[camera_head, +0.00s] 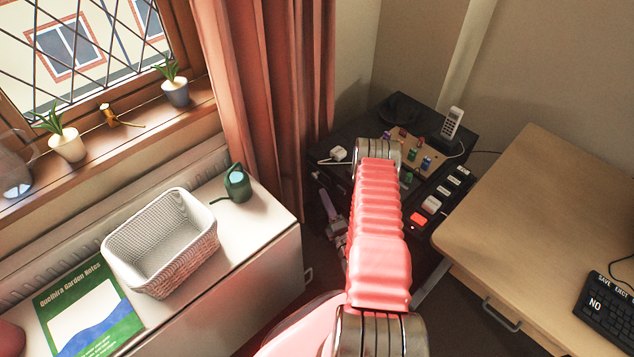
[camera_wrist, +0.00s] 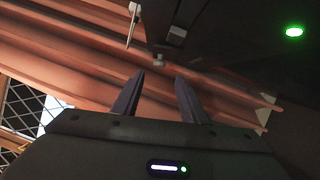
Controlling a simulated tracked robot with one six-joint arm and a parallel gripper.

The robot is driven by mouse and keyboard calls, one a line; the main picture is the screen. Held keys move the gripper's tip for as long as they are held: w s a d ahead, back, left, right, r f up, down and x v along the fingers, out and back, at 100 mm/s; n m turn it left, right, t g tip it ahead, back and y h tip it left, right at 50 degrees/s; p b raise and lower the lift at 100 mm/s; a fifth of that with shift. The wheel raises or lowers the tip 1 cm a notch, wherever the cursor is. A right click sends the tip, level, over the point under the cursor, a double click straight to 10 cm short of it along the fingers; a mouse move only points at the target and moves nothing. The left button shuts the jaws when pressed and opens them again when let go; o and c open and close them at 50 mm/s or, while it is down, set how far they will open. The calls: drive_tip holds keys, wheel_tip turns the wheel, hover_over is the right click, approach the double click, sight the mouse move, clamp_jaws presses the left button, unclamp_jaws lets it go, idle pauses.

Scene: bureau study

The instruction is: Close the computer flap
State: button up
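A dark computer unit (camera_head: 345,135) stands in the corner behind my pink arm. Its top carries several small coloured pieces. In the wrist view a dark panel (camera_wrist: 240,40) with a lit green light fills the upper right, with a small grey fitting and a thin metal rod near its left edge. I cannot tell for certain which part is the flap or how far it stands open. My gripper (camera_wrist: 160,75) has its two dark fingers apart with nothing between them, below the panel's edge. In the head view my arm hides part of the unit, and the fingers are unclear.
A white phone (camera_head: 451,124) and a button strip (camera_head: 440,200) are on the unit's right. A wooden desk (camera_head: 545,190) with a keyboard (camera_head: 608,308) stands right. Red curtains (camera_head: 270,90) hang close by on the left. A cabinet holds a white basket (camera_head: 160,245) and green watering can (camera_head: 237,184).

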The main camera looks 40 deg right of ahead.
drive_tip(key=x, duration=0.8)
drive_tip(key=shift+w, duration=0.45)
drive_tip(key=shift+d, duration=0.15)
drive_tip(key=shift+c, duration=0.3)
clamp_jaws()
